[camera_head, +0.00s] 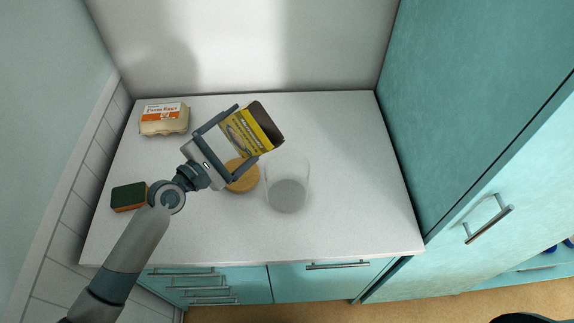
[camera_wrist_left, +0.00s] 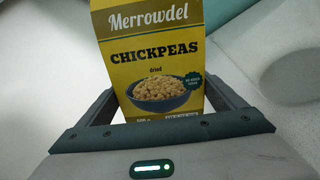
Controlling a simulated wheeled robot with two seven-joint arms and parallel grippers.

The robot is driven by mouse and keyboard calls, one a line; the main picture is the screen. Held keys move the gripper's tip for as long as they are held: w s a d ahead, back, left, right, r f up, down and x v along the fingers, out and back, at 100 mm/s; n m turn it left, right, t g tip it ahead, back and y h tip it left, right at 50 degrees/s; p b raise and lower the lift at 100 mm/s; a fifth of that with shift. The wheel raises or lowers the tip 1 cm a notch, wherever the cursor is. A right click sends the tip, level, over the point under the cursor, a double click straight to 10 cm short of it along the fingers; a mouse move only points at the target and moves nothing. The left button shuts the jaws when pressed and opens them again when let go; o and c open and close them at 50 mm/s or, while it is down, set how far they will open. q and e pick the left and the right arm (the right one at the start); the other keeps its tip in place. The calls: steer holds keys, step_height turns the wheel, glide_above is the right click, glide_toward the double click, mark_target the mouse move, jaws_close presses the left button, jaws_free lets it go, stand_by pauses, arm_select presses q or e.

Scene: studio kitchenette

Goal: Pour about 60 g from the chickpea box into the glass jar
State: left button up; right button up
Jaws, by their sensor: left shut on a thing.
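The yellow chickpea box (camera_head: 253,132) is held in my left gripper (camera_head: 247,136), above the counter and to the upper left of the glass jar. Its dark open end points to the upper right, so it is tilted. In the left wrist view the box (camera_wrist_left: 150,60) shows its "Merrowdel Chickpeas" front between the two fingers (camera_wrist_left: 160,100). The clear glass jar (camera_head: 288,190) stands upright on the counter. I see no chickpeas falling, and the jar's contents cannot be made out. My right gripper is not in view.
A round wooden lid or disc (camera_head: 242,175) lies on the counter (camera_head: 345,150) left of the jar. An egg carton (camera_head: 165,118) is at the back left, a green and orange sponge (camera_head: 129,196) at the left edge. A tall teal cabinet (camera_head: 480,110) bounds the right. The counter's right part is clear.

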mark_target(239, 125)
arm_select(q)
steer(key=shift+w+m, duration=0.1)
steer(key=shift+m, duration=0.2)
steer(key=shift+r, duration=0.45)
steer(key=shift+a+r+m, duration=0.1)
steer(key=shift+r+m, duration=0.35)
steer(key=shift+m, duration=0.25)
steer(key=shift+m+b, duration=0.4)
steer(key=shift+m, duration=0.1)
steer(key=shift+w+r+m+b, duration=0.1)
steer(key=shift+m+b, duration=0.25)
steer(key=shift+m, duration=0.05)
steer(key=shift+r+m, duration=0.5)
steer(key=shift+r, duration=0.1)
steer(key=shift+s+r+m, duration=0.25)
steer(key=shift+r+m, duration=0.25)
steer(key=shift+r, duration=0.1)
steer(key=shift+s+d+r+m+p, duration=0.25)
steer(key=shift+d+r+m+p, duration=0.25)
steer(key=shift+p, duration=0.75)
steer(key=shift+s+d+r, duration=0.15)
steer(key=shift+s+d, duration=0.15)
steer(key=shift+m+p, duration=0.3)
steer(key=shift+r, duration=0.15)
steer(key=shift+s+d+r+m+p, duration=0.1)
steer(key=shift+s+r+m+p, duration=0.1)
steer(key=shift+m+p, duration=0.15)
